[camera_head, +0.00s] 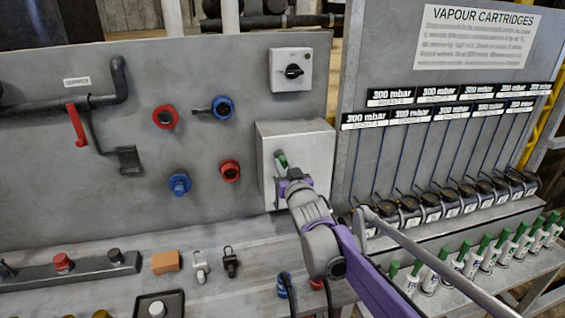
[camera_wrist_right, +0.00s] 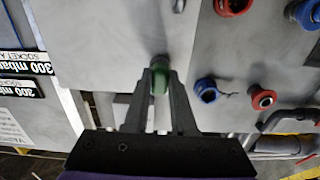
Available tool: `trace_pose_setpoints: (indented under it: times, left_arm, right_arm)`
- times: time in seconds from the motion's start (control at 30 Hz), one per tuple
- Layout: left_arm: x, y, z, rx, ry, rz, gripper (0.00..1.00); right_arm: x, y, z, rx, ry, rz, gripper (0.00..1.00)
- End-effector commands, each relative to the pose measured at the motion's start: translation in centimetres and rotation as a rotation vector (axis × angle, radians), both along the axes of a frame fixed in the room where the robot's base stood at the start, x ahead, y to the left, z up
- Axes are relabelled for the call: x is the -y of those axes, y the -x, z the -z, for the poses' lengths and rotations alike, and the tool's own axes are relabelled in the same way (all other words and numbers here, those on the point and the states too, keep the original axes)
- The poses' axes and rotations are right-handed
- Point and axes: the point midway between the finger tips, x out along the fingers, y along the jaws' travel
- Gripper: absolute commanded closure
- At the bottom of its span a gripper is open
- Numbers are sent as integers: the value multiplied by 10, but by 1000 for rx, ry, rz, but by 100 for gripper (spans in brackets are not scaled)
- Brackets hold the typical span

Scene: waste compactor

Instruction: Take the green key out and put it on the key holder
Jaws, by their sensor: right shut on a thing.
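The green key (camera_head: 282,160) is at the front of a light grey box (camera_head: 305,148) on the panel. It also shows in the right wrist view (camera_wrist_right: 159,82), between the fingertips. My right gripper (camera_head: 284,172) is shut on the green key, with its fingers (camera_wrist_right: 160,78) pointing at the box face. The key's far end is hidden, so I cannot tell how deep it sits in the box. I cannot pick out the key holder with certainty. My left gripper is in neither view.
A rotary switch (camera_head: 292,71) is above the box. Red and blue sockets (camera_head: 222,108) and a red-handled pipe valve (camera_head: 76,124) are to its left. The bench (camera_head: 215,290) holds an orange block (camera_head: 165,262) and small fittings. Vapour cartridges (camera_head: 430,282) line the right side.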

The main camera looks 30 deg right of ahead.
Motion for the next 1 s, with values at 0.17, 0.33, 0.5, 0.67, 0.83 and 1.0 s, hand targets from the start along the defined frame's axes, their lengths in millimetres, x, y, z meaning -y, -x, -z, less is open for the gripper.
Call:
trace_pose_setpoints:
  times: [0.17,0.33,0.5,0.67,0.83,1.0]
  left_arm:
    - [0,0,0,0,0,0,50]
    - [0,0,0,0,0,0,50]
    - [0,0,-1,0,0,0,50]
    - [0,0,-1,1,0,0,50]
    - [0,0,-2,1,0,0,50]
    - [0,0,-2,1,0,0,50]
  right_arm:
    - [0,0,0,0,0,0,100]
    - [0,1,0,0,0,0,100]
    - [-1,4,0,0,0,0,100]
    - [-1,6,0,0,0,0,100]
    - [-2,8,0,0,0,0,100]
    - [-2,8,0,0,0,0,100]
